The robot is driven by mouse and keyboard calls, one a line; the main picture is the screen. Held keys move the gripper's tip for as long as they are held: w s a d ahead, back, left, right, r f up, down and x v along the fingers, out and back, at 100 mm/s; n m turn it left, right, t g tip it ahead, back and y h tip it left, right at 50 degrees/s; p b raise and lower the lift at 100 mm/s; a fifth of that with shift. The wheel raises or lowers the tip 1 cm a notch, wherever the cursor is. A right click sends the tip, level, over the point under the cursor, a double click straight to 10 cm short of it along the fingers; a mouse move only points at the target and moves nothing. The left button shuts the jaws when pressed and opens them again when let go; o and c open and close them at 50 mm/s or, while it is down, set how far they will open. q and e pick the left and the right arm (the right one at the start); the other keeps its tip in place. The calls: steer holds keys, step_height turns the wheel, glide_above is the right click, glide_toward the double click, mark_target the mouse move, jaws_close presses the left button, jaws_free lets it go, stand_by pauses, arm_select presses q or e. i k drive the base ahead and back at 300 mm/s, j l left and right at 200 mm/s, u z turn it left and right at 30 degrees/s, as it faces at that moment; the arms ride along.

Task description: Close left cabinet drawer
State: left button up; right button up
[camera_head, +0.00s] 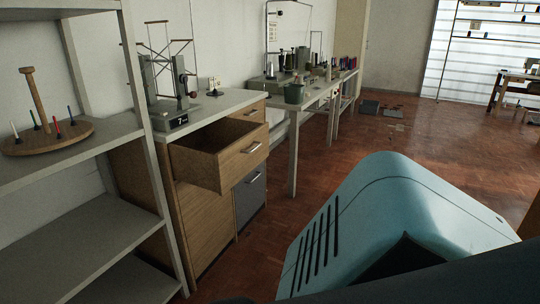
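The wooden cabinet (202,222) stands left of the middle, under a light worktop. Its left top drawer (241,166) is pulled well out, and its empty-looking inside shows from above. A metal bar handle (251,147) sits on the drawer front. Another wooden drawer front (253,110), to the right at the same level, looks shut. A grey front with a handle (250,194) lies lower right. Neither my left nor my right gripper is in view.
A grey shelf rack (90,237) stands close at the left, holding a wooden spool stand (48,137). A machine (166,100) sits on the worktop. A table (293,150) stands behind. Open brown floor (330,155) lies right of the cabinet. A teal shape blocks the lower right.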

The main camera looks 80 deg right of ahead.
mark_target(215, 156)
steer(key=z, duration=2.15)
